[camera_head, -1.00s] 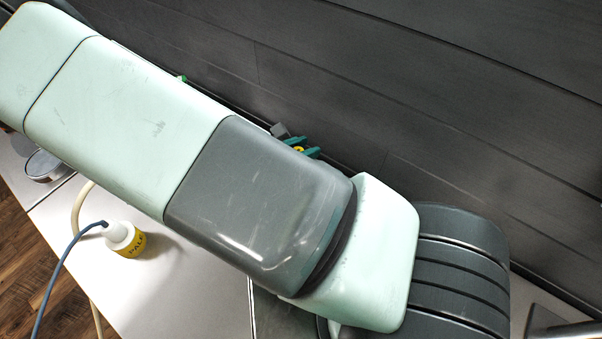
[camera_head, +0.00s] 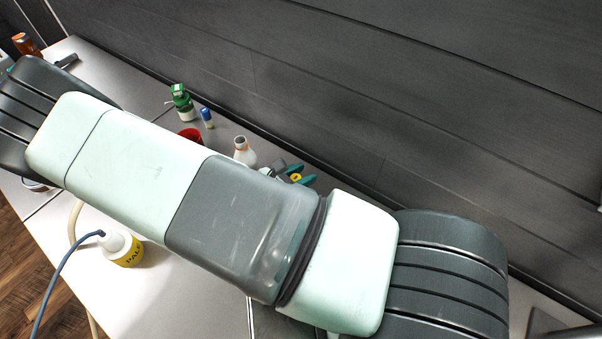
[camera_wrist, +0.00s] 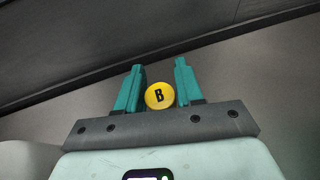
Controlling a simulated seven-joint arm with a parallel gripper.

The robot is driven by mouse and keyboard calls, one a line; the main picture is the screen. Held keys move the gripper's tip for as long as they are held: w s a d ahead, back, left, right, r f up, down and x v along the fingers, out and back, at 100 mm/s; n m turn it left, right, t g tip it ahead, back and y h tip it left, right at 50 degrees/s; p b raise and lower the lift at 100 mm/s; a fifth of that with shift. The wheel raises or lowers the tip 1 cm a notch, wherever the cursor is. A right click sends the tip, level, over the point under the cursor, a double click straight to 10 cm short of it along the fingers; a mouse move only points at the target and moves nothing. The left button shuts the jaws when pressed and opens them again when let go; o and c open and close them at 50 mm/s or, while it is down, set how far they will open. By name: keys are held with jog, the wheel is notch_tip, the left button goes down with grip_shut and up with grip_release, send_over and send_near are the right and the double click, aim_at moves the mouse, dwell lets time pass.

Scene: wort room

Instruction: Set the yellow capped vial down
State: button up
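The yellow capped vial (camera_wrist: 160,96) shows as a round yellow cap marked with a black B in the wrist view. It sits between the two teal fingers of my gripper (camera_wrist: 159,68), and its body is hidden below the cap. In the head view the yellow cap (camera_head: 296,177) shows between the teal fingers of my gripper (camera_head: 309,172), just past my arm, near the back of the counter (camera_head: 170,290). My gripper is shut on the vial. The height of the vial's base above the counter cannot be seen.
A white flask (camera_head: 243,151) stands left of my gripper. Beyond it are a red object (camera_head: 190,134), a blue vial (camera_head: 207,117) and a green-topped bottle (camera_head: 182,102). A yellow-labelled bottle (camera_head: 124,250) stands in front. The dark wall (camera_head: 420,120) runs behind.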

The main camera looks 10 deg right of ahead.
jog(key=o, duration=0.3)
jog(key=shift+o, duration=0.2)
jog(key=shift+r, duration=0.1)
jog(key=shift+s+a+r, duration=0.1)
jog(key=shift+a+r, duration=0.05)
jog(key=v, duration=1.2)
jog(key=s+d+r+m+y, duration=0.3)
jog(key=r+m, duration=0.5)
jog(key=r, duration=0.4)
jog(key=s+d+r+m+g+y, duration=0.1)
jog(key=s+d+r+m+y, duration=0.2)
jog(key=r+m, duration=0.5)
jog(key=s+d+r+m+y, duration=0.3)
jog(key=d+r+m+y, duration=0.2)
jog(key=r, duration=1.1)
jog(key=d+m, duration=0.1)
jog(key=m, duration=0.2)
jog(key=shift+d+g, duration=0.4)
jog(key=shift+s, duration=0.1)
